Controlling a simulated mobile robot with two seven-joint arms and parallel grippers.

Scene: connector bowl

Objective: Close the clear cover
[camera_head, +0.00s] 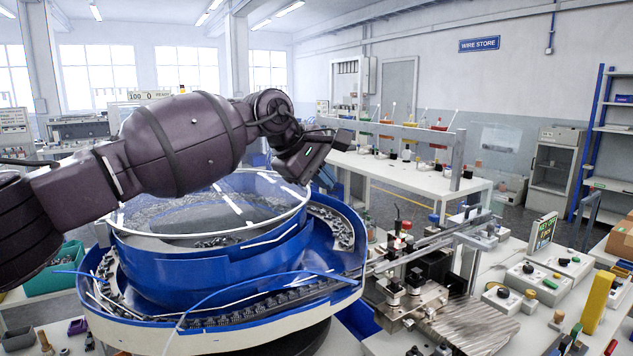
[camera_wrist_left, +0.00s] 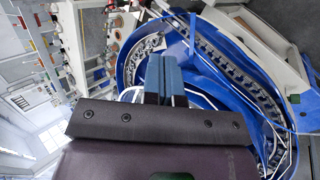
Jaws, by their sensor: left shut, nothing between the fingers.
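The clear cover (camera_head: 255,207) is a round transparent disc with a pale rim. In the head view it lies over the top of the blue feeder bowl (camera_head: 190,262) and looks close to level; whether its rim is fully seated all round I cannot tell. My left gripper (camera_head: 303,177) is at the cover's far right edge, pointing down. Whether it touches the rim is unclear. In the left wrist view its two blue-grey fingers (camera_wrist_left: 164,72) are together and empty, above the bowl (camera_wrist_left: 218,80). My left arm hides the cover's far left part. My right gripper is not in view.
A metal feed rail (camera_head: 430,240) runs right from the bowl to a fixture (camera_head: 415,295). Control boxes (camera_head: 553,262) and a yellow block (camera_head: 597,304) stand on the right bench. A green bin (camera_head: 55,270) is at the left. A white workbench (camera_head: 400,172) stands behind.

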